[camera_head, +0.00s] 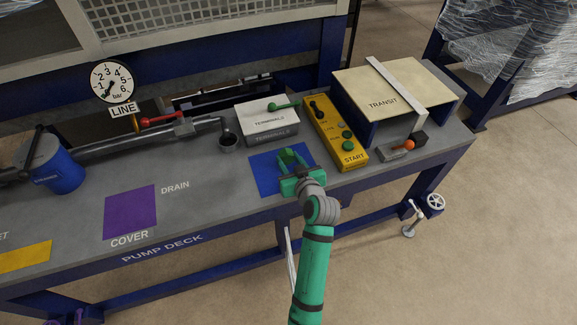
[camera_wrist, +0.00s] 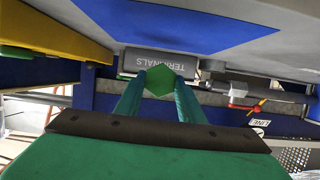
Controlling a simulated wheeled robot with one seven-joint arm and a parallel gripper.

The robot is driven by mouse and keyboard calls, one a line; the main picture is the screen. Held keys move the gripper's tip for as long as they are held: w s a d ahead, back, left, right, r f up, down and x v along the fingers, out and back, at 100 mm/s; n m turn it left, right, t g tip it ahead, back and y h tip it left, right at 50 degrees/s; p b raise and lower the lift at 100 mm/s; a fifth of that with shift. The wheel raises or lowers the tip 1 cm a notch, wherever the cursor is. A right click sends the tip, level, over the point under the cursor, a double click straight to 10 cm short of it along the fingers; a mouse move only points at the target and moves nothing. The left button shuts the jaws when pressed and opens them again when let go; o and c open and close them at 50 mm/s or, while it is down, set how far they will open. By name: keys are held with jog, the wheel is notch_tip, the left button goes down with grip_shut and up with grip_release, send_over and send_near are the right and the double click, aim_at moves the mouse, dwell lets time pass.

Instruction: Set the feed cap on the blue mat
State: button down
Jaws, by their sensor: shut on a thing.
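My gripper (camera_head: 292,160) is over the blue mat (camera_head: 264,176) on the pump deck and hides part of it. In the wrist view, my gripper (camera_wrist: 160,88) is shut on a green hexagonal piece, which I take for the feed cap (camera_wrist: 160,81). The cap sits between the two fingertips. The wrist picture is upside down, and the blue mat (camera_wrist: 185,22) shows at its top, with a gap between it and the cap. In the head view the cap is hard to tell from my green fingers.
The white terminals box (camera_head: 268,124) stands behind the mat. The yellow START panel (camera_head: 335,134) is close on the right, with the TRANSIT box (camera_head: 396,92) beyond. An open pipe end (camera_head: 228,142) is at the back left. The grey deck left of the mat is clear.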

jog(key=shift+w+a+f, duration=0.4)
jog(key=shift+a+f, duration=0.1)
jog(key=shift+f, duration=0.2)
jog(key=shift+d+f, duration=0.15)
jog(key=shift+f, duration=1.35)
jog(key=shift+f, duration=0.1)
jog(key=c, duration=1.2)
grip_release()
jog(key=shift+w, duration=0.1)
